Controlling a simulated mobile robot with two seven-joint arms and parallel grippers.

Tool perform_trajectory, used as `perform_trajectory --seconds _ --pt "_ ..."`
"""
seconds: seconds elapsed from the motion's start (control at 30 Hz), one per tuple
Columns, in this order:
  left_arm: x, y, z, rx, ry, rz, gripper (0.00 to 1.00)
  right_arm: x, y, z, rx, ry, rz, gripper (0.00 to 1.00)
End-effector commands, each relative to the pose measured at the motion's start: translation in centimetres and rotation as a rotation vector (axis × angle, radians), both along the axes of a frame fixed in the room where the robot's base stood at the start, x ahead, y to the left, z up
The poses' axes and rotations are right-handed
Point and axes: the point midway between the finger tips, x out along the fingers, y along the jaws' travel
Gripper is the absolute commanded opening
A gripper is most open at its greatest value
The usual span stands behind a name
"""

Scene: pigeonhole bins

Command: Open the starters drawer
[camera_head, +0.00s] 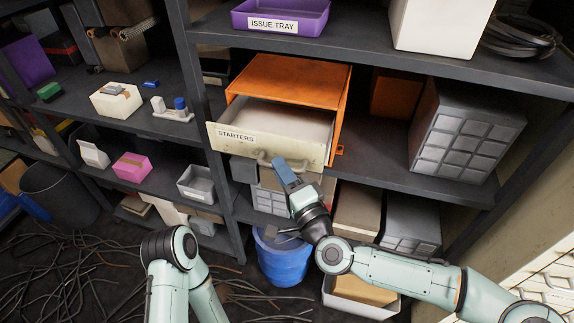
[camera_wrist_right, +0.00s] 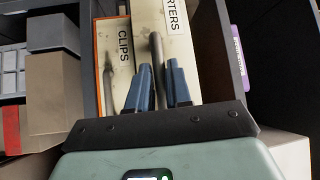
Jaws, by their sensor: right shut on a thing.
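The starters drawer (camera_head: 232,143) has a cream front with a STARTERS label and a bar handle. It stands pulled partway out of an orange cabinet (camera_head: 290,77); the visible part of its inside looks empty. My right gripper (camera_head: 277,165) is at the drawer's handle, shut on it. In the right wrist view, the fingers (camera_wrist_right: 160,85) are on either side of the dark handle (camera_wrist_right: 155,50) beside the label. A CLIPS drawer front (camera_wrist_right: 124,45) is next to it in that view. My left arm shows at the bottom of the head view, but its gripper does not.
A grey bin with many compartments (camera_head: 465,135) stands right of the cabinet. A purple issue tray (camera_head: 280,17) is on the shelf above. A blue bucket (camera_head: 284,262) stands below my right gripper. Cables (camera_head: 60,275) lie on the floor at left.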

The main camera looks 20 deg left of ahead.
Motion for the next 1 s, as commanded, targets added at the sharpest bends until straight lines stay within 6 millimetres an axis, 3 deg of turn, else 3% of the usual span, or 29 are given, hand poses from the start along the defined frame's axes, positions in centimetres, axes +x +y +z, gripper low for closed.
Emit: perform_trajectory --seconds 0.1,0.3,0.73,0.77,0.8,1.0 --pt "0.3 0.0 -0.7 0.001 -0.012 0.002 0.43 -2.3 0.1 0.0 -0.002 -0.007 0.001 0.00" --pt "0.5 0.0 -1.1 0.003 -0.019 0.003 0.43 -4.5 0.1 0.0 0.000 -0.003 0.000 0.00" --pt "0.6 0.0 -1.1 0.002 -0.020 0.003 0.43 -4.9 0.1 0.2 0.002 -0.001 -0.002 0.00" --pt "0.6 0.0 -1.1 0.002 -0.020 0.003 0.43 -4.9 0.1 0.2 0.002 -0.001 -0.002 0.29" --pt "0.6 0.0 -1.1 0.002 -0.020 0.003 0.43 -4.9 0.1 0.2 0.002 -0.001 -0.002 0.40" --pt "0.6 0.0 -1.1 0.002 -0.020 0.003 0.43 -4.9 0.2 0.2 0.002 -0.002 -0.001 0.40"
